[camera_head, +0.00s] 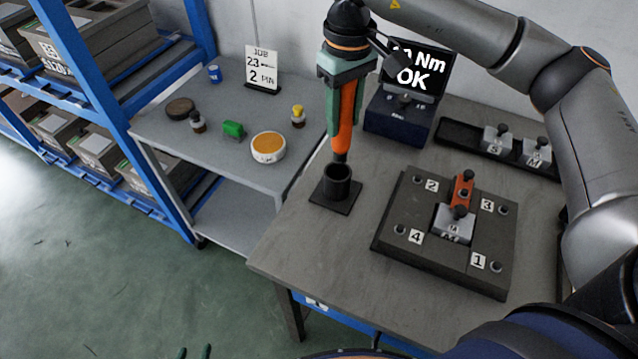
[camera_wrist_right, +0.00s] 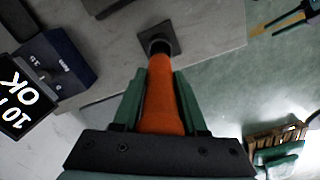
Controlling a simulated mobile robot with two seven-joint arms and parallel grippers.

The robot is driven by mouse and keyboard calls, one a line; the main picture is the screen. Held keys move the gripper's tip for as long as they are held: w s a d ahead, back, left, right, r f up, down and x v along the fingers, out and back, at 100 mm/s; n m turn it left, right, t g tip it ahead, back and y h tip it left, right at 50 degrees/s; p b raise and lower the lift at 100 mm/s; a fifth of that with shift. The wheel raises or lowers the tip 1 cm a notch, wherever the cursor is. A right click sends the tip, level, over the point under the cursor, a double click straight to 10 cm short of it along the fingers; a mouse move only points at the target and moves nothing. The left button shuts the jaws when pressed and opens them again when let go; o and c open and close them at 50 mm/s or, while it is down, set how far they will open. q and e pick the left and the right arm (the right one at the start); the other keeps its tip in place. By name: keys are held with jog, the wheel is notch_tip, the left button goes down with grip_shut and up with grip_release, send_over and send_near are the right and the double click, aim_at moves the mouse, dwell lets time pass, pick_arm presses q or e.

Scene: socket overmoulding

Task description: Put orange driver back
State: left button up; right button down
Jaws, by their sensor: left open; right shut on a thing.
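The orange driver (camera_head: 346,122) hangs upright, nose down, in my right gripper (camera_head: 345,95), whose green fingers are shut on its body. Its dark nose is right over the round black holder (camera_head: 338,182) on a square base near the workbench's left edge. In the right wrist view the orange driver (camera_wrist_right: 162,95) lies between the fingers of my right gripper (camera_wrist_right: 158,100), its nose in line with the black holder (camera_wrist_right: 158,38). I cannot tell whether the nose is inside the cup. Only the fingertips of my left gripper (camera_head: 195,352) show, open and empty, over the floor.
A dark fixture (camera_head: 390,245) with numbered screws, a grey block and an orange piece sits right of the holder. Behind are a screen reading OK (camera_head: 415,75) and a black tray (camera_head: 460,132). A grey side table (camera_head: 220,165) with small items stands left.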

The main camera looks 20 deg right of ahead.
aim_at(339, 157)
jog(key=shift+w, duration=0.1)
jog(key=shift+f, duration=0.3)
notch_tip(339, 157, down, 9)
jog(key=shift+f+p, duration=0.15)
jog(key=shift+p, duration=0.2)
jog(key=shift+f+b, duration=0.2)
jog(key=shift+b, duration=0.1)
jog(key=shift+c, duration=2.2)
grip_release()
jog(key=shift+r, duration=0.1)
